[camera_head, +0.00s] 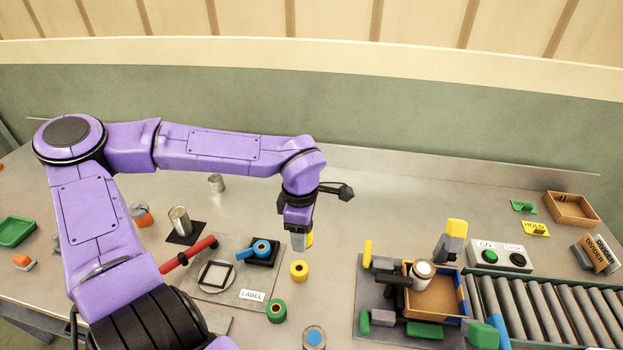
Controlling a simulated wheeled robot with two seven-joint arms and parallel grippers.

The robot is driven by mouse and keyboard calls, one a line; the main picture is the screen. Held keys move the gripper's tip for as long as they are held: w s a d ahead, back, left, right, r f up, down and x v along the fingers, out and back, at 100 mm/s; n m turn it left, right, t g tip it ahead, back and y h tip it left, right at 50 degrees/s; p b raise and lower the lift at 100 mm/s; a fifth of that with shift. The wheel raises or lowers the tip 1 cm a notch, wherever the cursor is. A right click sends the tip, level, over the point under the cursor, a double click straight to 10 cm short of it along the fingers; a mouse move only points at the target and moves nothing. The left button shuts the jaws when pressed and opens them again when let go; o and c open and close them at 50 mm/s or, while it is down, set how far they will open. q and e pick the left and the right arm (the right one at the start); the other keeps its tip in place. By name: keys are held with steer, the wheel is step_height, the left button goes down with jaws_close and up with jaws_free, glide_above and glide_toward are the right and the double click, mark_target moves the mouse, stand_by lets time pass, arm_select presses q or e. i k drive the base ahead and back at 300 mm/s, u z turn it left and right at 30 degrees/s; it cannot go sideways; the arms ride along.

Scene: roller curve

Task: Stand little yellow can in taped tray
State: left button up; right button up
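My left gripper is well to the left of the tray. My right gripper is not in view.
Black and grey clamp parts (392,282) crowd the tray's left side, and a yellow-topped grey post (451,239) stands behind it. Rollers (540,310) run right.

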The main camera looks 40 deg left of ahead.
mark_target(445, 308)
steer(key=k, duration=1.5)
